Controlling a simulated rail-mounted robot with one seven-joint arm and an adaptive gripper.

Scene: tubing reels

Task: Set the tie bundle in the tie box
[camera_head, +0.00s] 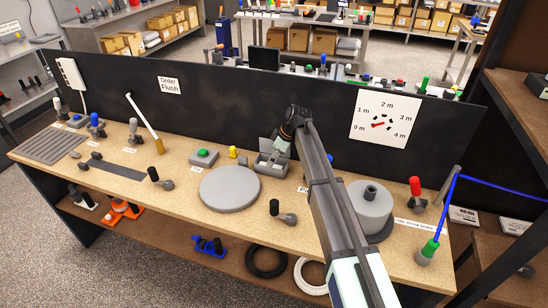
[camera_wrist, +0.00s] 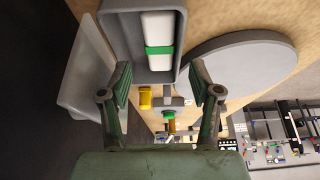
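The tie bundle is a white bar with a green band (camera_wrist: 159,50). In the wrist view it lies inside a grey open box, which I take to be the tie box (camera_wrist: 182,12), lengthwise between its walls. In the head view the grey box (camera_head: 264,168) stands on the bench between the round grey disc and the black back panel. My gripper (camera_wrist: 160,82) is open, with its two fingers apart and nothing between them. It is at the near end of the box in the wrist view. In the head view my gripper (camera_head: 281,147) is over the box's back side and partly hides its inside.
A yellow piece (camera_head: 232,152) and a green button box (camera_head: 203,157) are to the left. The large grey disc (camera_head: 229,190) lies in front. A grey reel (camera_head: 369,207) stands right of my arm.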

